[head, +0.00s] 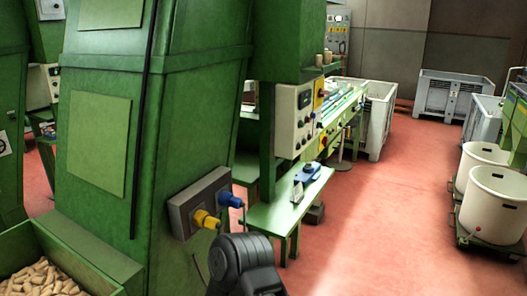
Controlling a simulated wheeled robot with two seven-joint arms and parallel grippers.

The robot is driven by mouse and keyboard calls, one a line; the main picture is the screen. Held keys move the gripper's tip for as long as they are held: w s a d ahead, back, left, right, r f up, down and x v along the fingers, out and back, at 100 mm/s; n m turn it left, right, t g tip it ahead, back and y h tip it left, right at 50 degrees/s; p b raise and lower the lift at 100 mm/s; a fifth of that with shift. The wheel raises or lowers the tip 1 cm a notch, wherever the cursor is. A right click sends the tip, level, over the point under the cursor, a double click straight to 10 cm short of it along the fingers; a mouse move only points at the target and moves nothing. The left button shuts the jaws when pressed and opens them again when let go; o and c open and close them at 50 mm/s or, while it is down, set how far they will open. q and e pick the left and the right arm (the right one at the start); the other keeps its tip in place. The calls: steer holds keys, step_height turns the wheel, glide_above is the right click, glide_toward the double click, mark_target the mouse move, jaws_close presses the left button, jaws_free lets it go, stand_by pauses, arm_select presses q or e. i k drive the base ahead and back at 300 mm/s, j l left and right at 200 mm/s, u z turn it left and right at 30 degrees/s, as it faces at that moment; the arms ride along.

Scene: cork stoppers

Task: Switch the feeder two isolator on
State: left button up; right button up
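A dark rounded part of my arm shows at bottom centre, in front of the green cabinet. I see no fingertips of either gripper.
A grey box (182,215) with yellow (206,219) and blue (229,199) connectors juts from the green cabinet (190,120). A green bench (275,215) holds a blue device (307,172). White tubs (490,215) stand right. Red floor between is clear.

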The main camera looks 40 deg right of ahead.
mark_target(321, 94)
steer(key=z, duration=1.9)
steer(key=i+l+z, duration=0.75)
steer(key=i, duration=0.6)
steer(key=i+j+z, duration=0.1)
steer(key=i+z, duration=0.2)
steer(key=i, duration=0.6)
steer(key=i+u, duration=0.3)
steer(key=i+l+u, duration=0.25)
steer(key=i, duration=0.2)
steer(key=i+l+u, duration=0.5)
steer(key=u, duration=0.2)
steer(key=i+l+u, duration=0.5)
steer(key=l+u, duration=0.3)
steer(key=i+l+u, duration=0.15)
steer(key=l+u, duration=0.65)
steer(key=i, duration=0.05)
